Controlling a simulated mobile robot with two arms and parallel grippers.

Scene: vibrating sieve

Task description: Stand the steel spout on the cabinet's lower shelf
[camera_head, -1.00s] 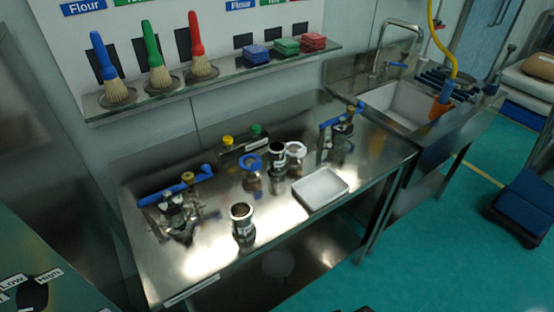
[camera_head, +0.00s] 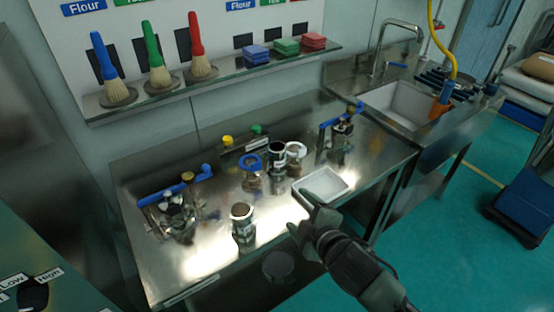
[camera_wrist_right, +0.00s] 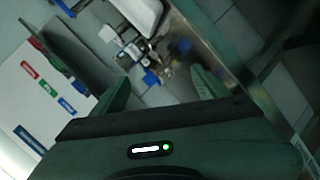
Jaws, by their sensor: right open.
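A short steel cylinder with a flared open rim (camera_head: 242,222) stands upright near the front of the steel table; it looks like the spout. A similar steel cylinder (camera_head: 276,155) stands farther back, so I cannot be sure which is meant. No cabinet shelf can be clearly made out. My right gripper (camera_head: 299,212) is open and empty over the table's front edge, right of the front cylinder and just in front of the white tray. Its two fingers also show apart in the right wrist view (camera_wrist_right: 160,82). My left gripper is not in view.
The white tray (camera_head: 345,190) lies on the table's right part. Blue-handled clamp-like fittings (camera_head: 178,210) (camera_head: 343,125) stand left and back right. A blue ring (camera_head: 251,162) sits mid-table. A wall shelf (camera_head: 225,72) holds brushes and coloured blocks. A sink (camera_head: 400,103) adjoins at right.

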